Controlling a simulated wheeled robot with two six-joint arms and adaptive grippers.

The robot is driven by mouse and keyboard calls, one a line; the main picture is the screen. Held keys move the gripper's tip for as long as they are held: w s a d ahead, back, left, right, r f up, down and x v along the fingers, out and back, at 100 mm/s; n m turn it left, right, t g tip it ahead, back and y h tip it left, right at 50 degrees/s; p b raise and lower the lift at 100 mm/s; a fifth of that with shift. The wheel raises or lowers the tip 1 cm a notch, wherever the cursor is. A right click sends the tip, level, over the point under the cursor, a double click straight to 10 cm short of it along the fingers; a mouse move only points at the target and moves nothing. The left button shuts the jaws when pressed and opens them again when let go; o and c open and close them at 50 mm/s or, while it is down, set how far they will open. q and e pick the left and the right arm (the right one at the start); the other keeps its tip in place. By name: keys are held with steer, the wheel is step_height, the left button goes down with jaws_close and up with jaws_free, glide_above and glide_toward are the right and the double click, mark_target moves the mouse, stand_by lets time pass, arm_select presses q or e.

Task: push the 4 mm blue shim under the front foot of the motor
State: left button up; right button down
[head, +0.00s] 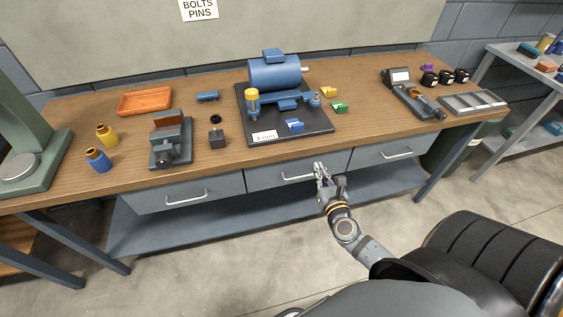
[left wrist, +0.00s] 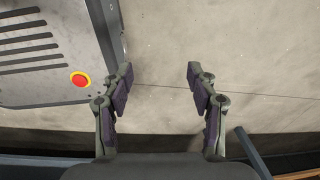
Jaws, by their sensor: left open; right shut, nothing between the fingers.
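The blue motor (head: 274,74) stands on a dark base plate (head: 312,125) at the back middle of the bench in the head view. The blue shim (head: 295,125) lies on the front part of the plate, in front of the motor's feet and apart from them. A label (head: 264,136) is at the plate's front edge. My right gripper (head: 320,170) is shut and empty, in front of the bench's drawers and below the plate in the picture. My left gripper (left wrist: 160,82) is open and empty in the left wrist view, above the floor. It is not in the head view.
A yellow shim (head: 329,92) and a green shim (head: 340,107) lie right of the plate. A grey vise (head: 171,143) and a small dark block (head: 217,138) stand to the left. A gauge device (head: 410,98) and a grey tray (head: 474,103) are at right.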

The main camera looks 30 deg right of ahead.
step_height(320, 180, up, 2)
steer(key=a+n+t, duration=0.1)
steer(key=a, duration=0.1)
steer(key=p, duration=0.2)
glide_toward(299, 129)
steer(key=shift+r+n, duration=0.25)
steer(key=shift+n, duration=0.05)
steer(key=x, duration=0.6)
steer(key=shift+f, duration=0.25)
steer(key=shift+w+d, duration=0.1)
steer(key=shift+w, duration=0.3)
arm_select(q)
steer(key=shift+t, duration=0.4)
steer(key=w, duration=0.1)
steer(key=w+r, duration=0.1)
steer(key=w, duration=0.1)
steer(key=w+d+r, duration=0.1)
steer(key=shift+w, duration=0.15)
arm_select(e)
steer(key=shift+w, duration=0.1)
steer(key=b+x, duration=0.1)
steer(key=x, duration=0.2)
steer(key=shift+w+f, duration=0.1)
steer(key=shift+w, duration=0.1)
arm_select(q)
steer(key=shift+s+f, duration=0.2)
steer(key=shift+f, duration=0.35)
